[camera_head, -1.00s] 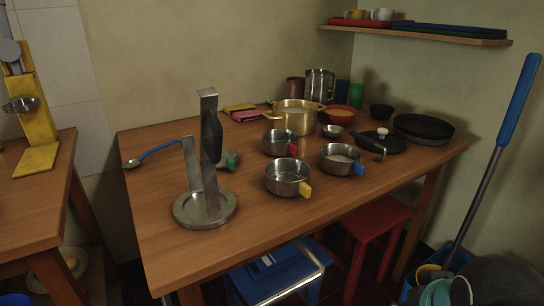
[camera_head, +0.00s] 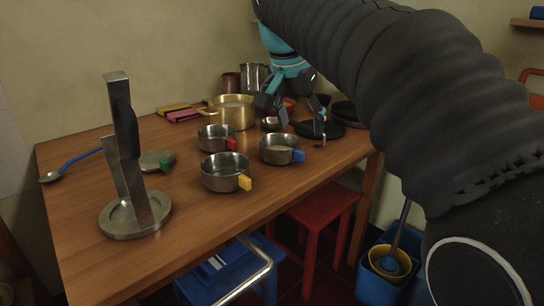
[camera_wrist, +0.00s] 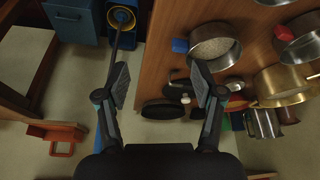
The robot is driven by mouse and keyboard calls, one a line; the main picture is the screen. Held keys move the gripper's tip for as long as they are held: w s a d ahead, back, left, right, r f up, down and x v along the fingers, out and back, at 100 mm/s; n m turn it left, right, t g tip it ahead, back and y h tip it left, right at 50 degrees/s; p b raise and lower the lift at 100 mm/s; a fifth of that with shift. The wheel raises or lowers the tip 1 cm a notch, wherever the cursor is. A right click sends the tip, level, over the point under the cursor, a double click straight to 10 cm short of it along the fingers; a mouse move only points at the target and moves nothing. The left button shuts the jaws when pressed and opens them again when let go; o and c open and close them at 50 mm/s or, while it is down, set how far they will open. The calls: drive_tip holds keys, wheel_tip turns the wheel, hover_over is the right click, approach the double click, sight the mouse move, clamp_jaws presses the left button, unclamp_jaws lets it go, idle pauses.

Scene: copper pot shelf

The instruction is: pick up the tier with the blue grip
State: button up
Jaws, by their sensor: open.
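The tier with the blue grip (camera_head: 278,150) is a small round steel pan on the wooden table, its blue grip (camera_head: 298,156) pointing right. It also shows in the wrist view (camera_wrist: 215,48), upper right of centre, blue grip on its left. My gripper (camera_head: 293,108) is open and empty, above and behind this tier in the head view, with clear space between them. In the wrist view my gripper's fingers (camera_wrist: 158,85) are spread wide, the tier beyond the right finger. Tiers with a yellow grip (camera_head: 226,175) and a red grip (camera_head: 215,139) stand to its left.
A brass pot (camera_head: 232,112) stands behind the tiers, and a dark pan with a lid (camera_head: 320,130) lies right. A steel stand (camera_head: 125,170), a green-gripped piece (camera_head: 156,160) and a blue-handled ladle (camera_head: 70,164) are left. The table's front strip is bare.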

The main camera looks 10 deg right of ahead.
sight(297, 151)
drive_tip(key=w+a+r+m+h+b, duration=0.1)
drive_tip(key=w+a+r+m, duration=0.15)
drive_tip(key=w, duration=0.35)
drive_tip(key=shift+m, duration=0.35)
drive_tip(key=b+x, duration=0.1)
drive_tip(key=x, duration=0.3)
drive_tip(key=b+x, duration=0.1)
drive_tip(key=x, duration=0.4)
drive_tip(key=s+b+x, duration=0.1)
drive_tip(key=x, duration=0.4)
drive_tip(key=shift+f+b, duration=0.4)
clamp_jaws()
